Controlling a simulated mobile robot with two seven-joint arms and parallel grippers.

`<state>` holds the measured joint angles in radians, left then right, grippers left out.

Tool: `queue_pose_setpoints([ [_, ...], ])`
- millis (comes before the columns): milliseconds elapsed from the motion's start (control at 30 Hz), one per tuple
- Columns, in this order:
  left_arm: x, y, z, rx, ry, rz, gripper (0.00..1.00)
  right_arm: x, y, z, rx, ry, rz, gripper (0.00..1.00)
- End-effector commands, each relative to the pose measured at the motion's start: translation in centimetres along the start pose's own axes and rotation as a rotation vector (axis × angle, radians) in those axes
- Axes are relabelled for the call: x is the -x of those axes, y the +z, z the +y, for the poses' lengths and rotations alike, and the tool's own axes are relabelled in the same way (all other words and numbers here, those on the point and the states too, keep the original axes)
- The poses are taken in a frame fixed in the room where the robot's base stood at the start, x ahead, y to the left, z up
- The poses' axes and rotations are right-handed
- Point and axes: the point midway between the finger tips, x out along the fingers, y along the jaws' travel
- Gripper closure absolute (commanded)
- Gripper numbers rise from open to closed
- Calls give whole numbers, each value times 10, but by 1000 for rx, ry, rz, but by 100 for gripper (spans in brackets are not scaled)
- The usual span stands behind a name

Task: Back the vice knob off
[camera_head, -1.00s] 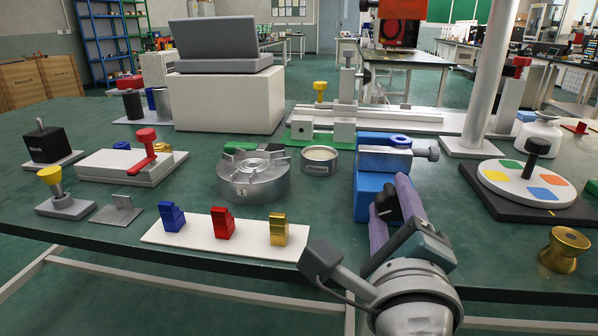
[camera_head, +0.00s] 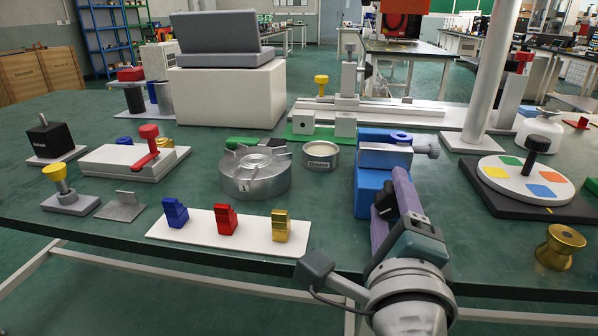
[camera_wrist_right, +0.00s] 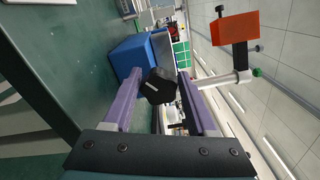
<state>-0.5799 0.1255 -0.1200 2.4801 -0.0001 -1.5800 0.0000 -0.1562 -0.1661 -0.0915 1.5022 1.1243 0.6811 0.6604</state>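The blue vice (camera_head: 368,188) stands on the green bench right of centre, with a grey jaw and screw (camera_head: 426,149) on top. Its black faceted knob (camera_head: 384,204) faces the front edge. My right gripper (camera_head: 394,212) reaches in from the front, one purple finger on each side of the knob. In the right wrist view the knob (camera_wrist_right: 158,86) sits between the two fingertips (camera_wrist_right: 159,82), with narrow gaps at its sides. The fingers look open; contact is hard to judge. The blue vice body (camera_wrist_right: 140,55) is behind the knob. My left gripper is not in view.
A white strip (camera_head: 190,228) with blue, red and gold stepped blocks lies to the left. A grey round chuck (camera_head: 254,176) and a small tin (camera_head: 320,156) stand nearby. A coloured turntable (camera_head: 524,180) and a gold spool (camera_head: 559,247) are to the right.

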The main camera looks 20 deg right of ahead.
Motion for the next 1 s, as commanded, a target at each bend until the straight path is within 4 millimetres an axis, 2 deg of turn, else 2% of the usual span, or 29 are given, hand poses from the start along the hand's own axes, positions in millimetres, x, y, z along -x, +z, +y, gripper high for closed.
queue_pose_setpoints([
  [33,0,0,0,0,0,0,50,0,0,0,0,0,0,35],
  [167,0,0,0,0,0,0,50,0,0,0,-1,0,0,21],
  [467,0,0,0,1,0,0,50,4,0,1,0,3,1,21],
  [567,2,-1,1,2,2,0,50,16,0,1,0,4,1,21],
  [833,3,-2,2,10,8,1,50,71,-1,1,1,5,1,21],
  [1000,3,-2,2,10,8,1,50,93,0,1,0,2,1,21],
])
